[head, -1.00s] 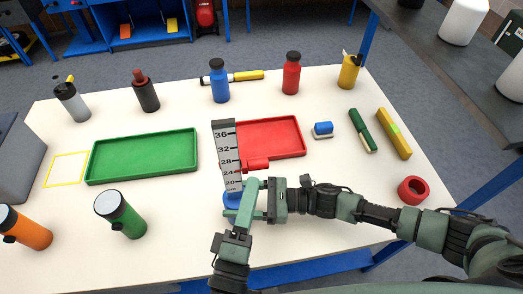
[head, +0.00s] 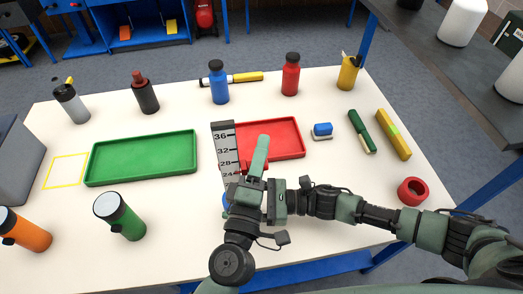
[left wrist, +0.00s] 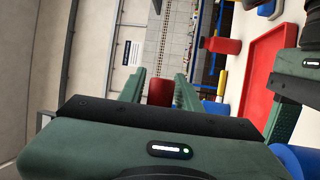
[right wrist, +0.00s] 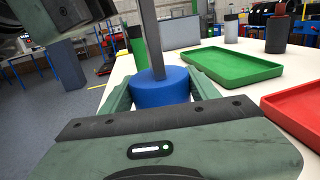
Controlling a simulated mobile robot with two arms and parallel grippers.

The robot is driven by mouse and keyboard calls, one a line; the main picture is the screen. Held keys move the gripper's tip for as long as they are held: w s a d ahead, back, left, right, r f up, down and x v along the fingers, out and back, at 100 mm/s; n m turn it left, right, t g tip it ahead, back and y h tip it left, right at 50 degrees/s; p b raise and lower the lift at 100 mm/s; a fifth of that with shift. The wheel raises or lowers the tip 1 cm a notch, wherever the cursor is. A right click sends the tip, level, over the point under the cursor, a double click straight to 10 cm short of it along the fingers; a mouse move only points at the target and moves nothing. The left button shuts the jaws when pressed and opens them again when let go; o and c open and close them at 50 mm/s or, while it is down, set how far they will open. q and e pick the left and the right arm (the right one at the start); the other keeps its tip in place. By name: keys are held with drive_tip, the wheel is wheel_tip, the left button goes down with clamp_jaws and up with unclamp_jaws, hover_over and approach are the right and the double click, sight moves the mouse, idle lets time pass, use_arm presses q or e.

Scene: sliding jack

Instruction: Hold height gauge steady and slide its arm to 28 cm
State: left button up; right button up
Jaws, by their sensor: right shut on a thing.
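The height gauge has a grey upright scale (head: 223,142) with readable marks from 36 down to 24. Its blue round base (right wrist: 160,87) stands on the table. The red sliding arm (head: 243,166) sits near the 28 and 24 marks, partly hidden by my left gripper; its exact reading cannot be told. My right gripper (right wrist: 158,98) is shut on the blue base, with a finger at each side. My left gripper (head: 261,150) is open at the red arm. In the left wrist view a red block (left wrist: 160,92), apparently the arm, shows between its separated fingers.
A red tray (head: 302,152) lies just behind the gauge and a green tray (head: 142,182) to the left. A green bottle (head: 120,215) and an orange bottle (head: 25,230) stand front left. A red ring (head: 412,191) lies near my right arm.

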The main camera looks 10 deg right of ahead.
use_arm(q)
clamp_jaws()
idle(1.2)
